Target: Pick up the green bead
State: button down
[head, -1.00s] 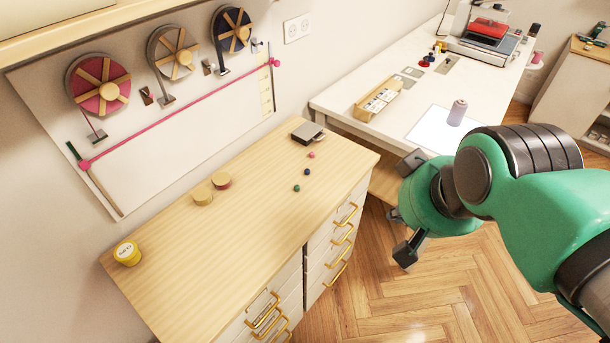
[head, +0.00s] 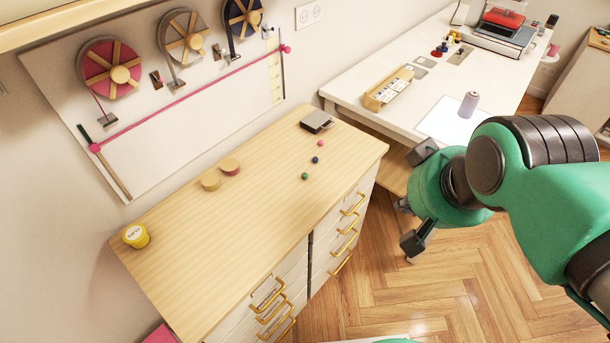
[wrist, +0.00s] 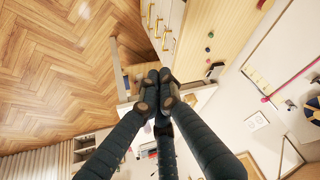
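The green bead (head: 305,176) lies on the light wooden top of a drawer cabinet (head: 240,225) in the head view. It is the nearest of three small beads in a short row, with a dark blue bead (head: 315,160) and a pink bead (head: 320,143) behind it. My gripper (wrist: 156,95) is beyond the cabinet's right edge, over the floor side, well apart from the bead. Its dark fingers reach into the wrist view and look close together at their far ends, but their opening is unclear. Nothing is visibly held.
A dark, flat box (head: 316,121) stands behind the beads. Two round wooden-topped tins (head: 211,181) and a yellow jar (head: 136,236) are to the left. Gold drawer handles (head: 342,235) stick out in front. A white table (head: 400,115) stands behind. Cabinet space around the green bead is clear.

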jog(key=c, duration=2)
grip_release()
